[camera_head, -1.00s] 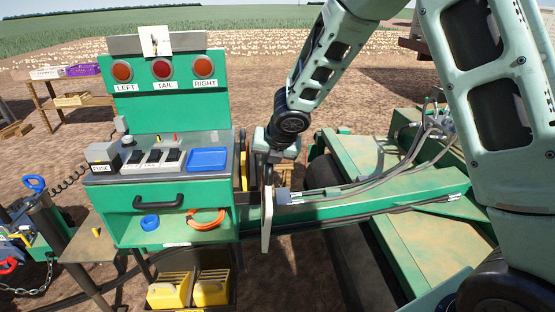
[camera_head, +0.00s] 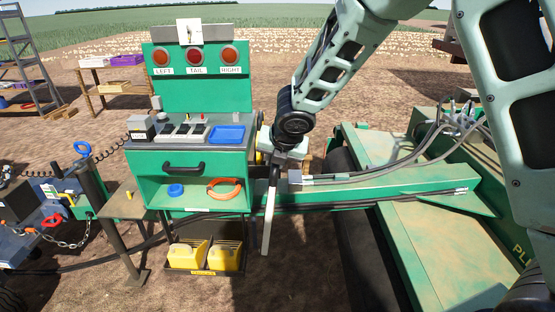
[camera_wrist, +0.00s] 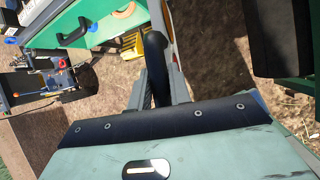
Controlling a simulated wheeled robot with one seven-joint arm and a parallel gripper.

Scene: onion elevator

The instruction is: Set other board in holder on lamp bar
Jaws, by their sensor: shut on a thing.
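My gripper (camera_head: 282,150) points down at the right side of the green test cabinet. It is shut on a thin pale board (camera_head: 268,222), which hangs upright below it and is seen nearly edge-on. In the wrist view, my gripper (camera_wrist: 160,92) has its two fingers close around a dark curved piece, with a narrow pale edge with orange beyond; the board's face is hidden. A grey bar (camera_head: 220,33) tops the green panel with three red lamps marked LEFT, TAIL and RIGHT. A white square plate (camera_head: 189,31) stands on it. I cannot tell which part is the holder.
The cabinet (camera_head: 150,163) carries switches, a blue tray (camera_head: 227,134) and a drawer handle. Yellow containers (camera_head: 204,256) sit in a low rack beneath. A green machine frame (camera_head: 440,240) with cables fills the right. Bare soil lies in front of the cabinet.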

